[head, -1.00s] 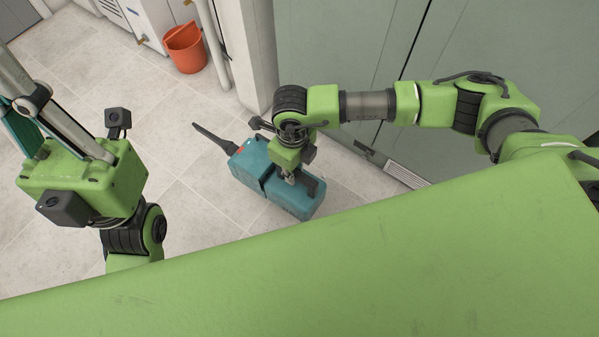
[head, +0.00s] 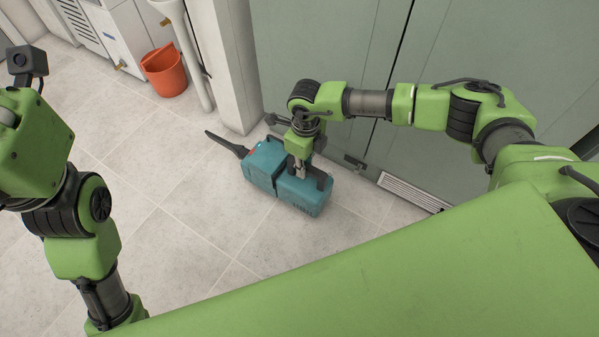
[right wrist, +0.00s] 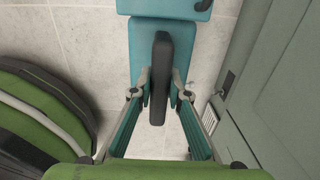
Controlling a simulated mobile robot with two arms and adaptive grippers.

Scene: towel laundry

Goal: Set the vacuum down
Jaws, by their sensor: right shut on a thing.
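The vacuum (head: 300,196) is a teal box-shaped body with a black handle on top and a black nozzle pointing to the upper left. My right gripper (head: 299,168) reaches down onto it from above and is shut on its handle. In the right wrist view, the two fingers sit on either side of the black handle (right wrist: 160,80), with the teal body below. The vacuum looks level and close to the floor; I cannot tell if its underside touches. My left gripper's green body (head: 32,140) is at the left edge; its fingers are out of frame.
An orange bucket (head: 165,72) stands on the tiled floor (head: 150,180) at the upper left, by a pale pipe. A white post (head: 232,80) and a grey-green cabinet wall (head: 330,45) with a floor vent (head: 408,190) lie behind the vacuum. Floor left of it is clear.

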